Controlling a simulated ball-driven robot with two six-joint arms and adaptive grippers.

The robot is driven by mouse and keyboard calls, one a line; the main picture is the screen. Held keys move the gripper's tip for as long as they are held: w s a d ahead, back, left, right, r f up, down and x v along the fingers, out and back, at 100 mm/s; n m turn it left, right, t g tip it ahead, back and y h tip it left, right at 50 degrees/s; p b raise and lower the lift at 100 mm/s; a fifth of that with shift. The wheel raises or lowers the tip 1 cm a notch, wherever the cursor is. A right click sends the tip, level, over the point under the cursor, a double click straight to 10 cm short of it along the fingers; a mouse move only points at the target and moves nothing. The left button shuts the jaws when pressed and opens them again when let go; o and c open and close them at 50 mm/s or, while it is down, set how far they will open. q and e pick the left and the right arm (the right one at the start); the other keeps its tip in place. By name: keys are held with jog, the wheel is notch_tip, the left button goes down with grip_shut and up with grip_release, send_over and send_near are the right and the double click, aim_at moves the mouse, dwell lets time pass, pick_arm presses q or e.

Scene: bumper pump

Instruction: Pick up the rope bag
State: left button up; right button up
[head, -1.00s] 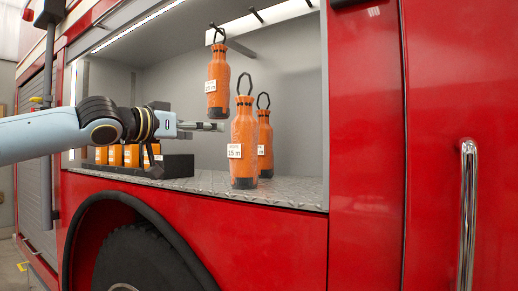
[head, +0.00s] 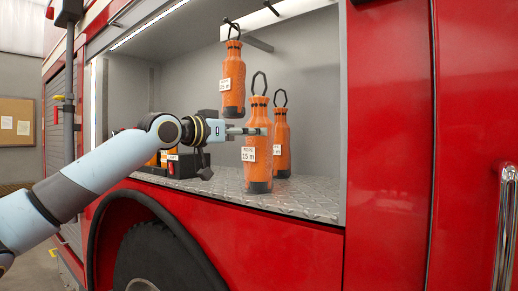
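Three orange rope bags with dark bases and black loops are in the fire truck's open locker. One bag (head: 233,85) hangs from a hook. The front bag (head: 257,174), labelled 15 m, stands upright on the metal floor. Another bag (head: 281,132) stands just behind it to the right. My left gripper (head: 252,131) reaches in from the left, below the hanging bag. Its fingers overlap the upper body of the front bag in the picture. I cannot tell whether they are around it, touching it, or how far apart they are. My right gripper is not in view.
A dark tray (head: 180,170) with orange boxes sits at the locker's left, partly behind my arm. The ridged floor (head: 305,199) is clear at right. Empty hooks (head: 271,8) project above. A chrome handle (head: 505,225) stands on the red panel at right.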

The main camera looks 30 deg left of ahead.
pick_arm(q)
jog(key=w+p, duration=0.1)
jog(key=w, duration=0.1)
jog(key=w+d+p, duration=0.1)
jog(key=w, duration=0.2)
jog(key=shift+d, duration=0.2)
jog(key=c, duration=1.6)
jog(key=shift+r, duration=0.1)
jog(key=shift+c, duration=1)
